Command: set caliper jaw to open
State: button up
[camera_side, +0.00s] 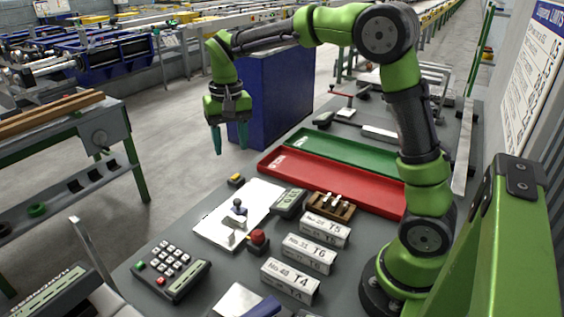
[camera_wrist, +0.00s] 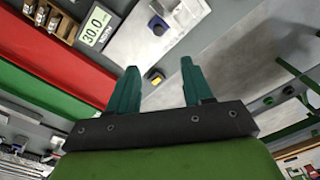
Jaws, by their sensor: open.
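My gripper (camera_side: 230,143) is open and empty, high above the far left edge of the table. Its two teal fingers are apart in the wrist view (camera_wrist: 159,70). What looks like the caliper is a white plate (camera_side: 212,228) carrying a small block with a dark knob (camera_side: 238,207). A digital display (camera_side: 288,203) beside it reads 30.0 in the wrist view (camera_wrist: 95,27). The dark-blue knob also shows near the top of the wrist view (camera_wrist: 158,26). My gripper is apart from all of these. The jaw's position is too small to tell.
A yellow button (camera_side: 236,180) sits near the table edge, beyond the plate. Around the plate are a red button (camera_side: 258,241), a keypad (camera_side: 170,270), a wooden holder (camera_side: 331,206) and labelled white blocks (camera_side: 309,254). Red (camera_side: 330,186) and green (camera_side: 350,155) trays lie behind.

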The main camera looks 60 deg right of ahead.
aim_at(237, 200)
jog(key=shift+m, duration=0.4)
notch_tip(237, 200, down, 16)
jog(key=shift+r, duration=0.2)
jog(key=shift+c, duration=0.4)
grip_shut()
jog(key=shift+d, duration=0.1)
